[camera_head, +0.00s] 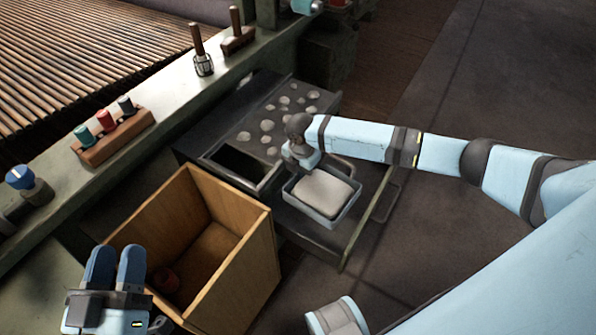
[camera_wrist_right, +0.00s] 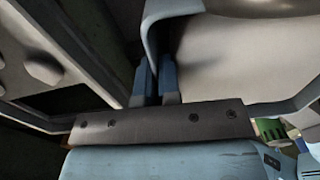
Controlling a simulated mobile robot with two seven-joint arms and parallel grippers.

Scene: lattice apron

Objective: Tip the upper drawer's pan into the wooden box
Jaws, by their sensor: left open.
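The pan (camera_head: 355,207), a small grey tray with a pale, smooth mass in it, is at the right end of the open drawer area. My right gripper (camera_head: 296,160) is at the pan's left far edge. In the right wrist view its blue fingers (camera_wrist_right: 156,82) are close together on the pan's rim (camera_wrist_right: 155,25). Whether the pan touches what lies below is unclear. My left gripper (camera_head: 117,262) is open and empty at the box's left side.
A green ledge carries a wooden rack of coloured knobs (camera_head: 112,138) and upright wooden handles (camera_head: 198,45). Floor at right is clear.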

